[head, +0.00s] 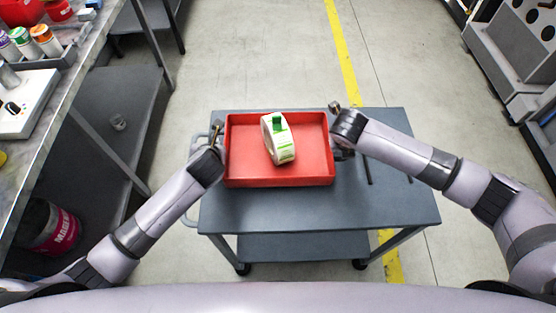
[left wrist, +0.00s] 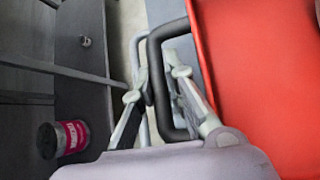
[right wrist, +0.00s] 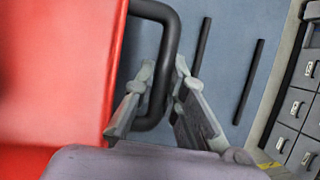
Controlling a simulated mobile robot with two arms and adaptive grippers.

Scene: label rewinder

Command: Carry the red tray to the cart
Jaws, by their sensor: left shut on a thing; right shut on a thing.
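The red tray (head: 233,165) is over the far left part of the grey cart top (head: 400,205); I cannot tell if it rests on it or hangs just above. A white label roll with green marks (head: 284,150) stands in the tray, with a small green piece at its top. My left gripper (left wrist: 156,84) is shut on the tray's dark left handle (left wrist: 152,55). My right gripper (right wrist: 164,70) is shut on the dark right handle (right wrist: 172,35). In the head view, my wrists partly hide both grips.
A workbench with a white device (head: 22,105) and several bottles runs along the left. A dark bucket with a pink label (head: 55,232) sits below it. Grey cabinets (head: 510,60) stand at the right. Floor beyond the cart is clear, with a yellow line (head: 342,50).

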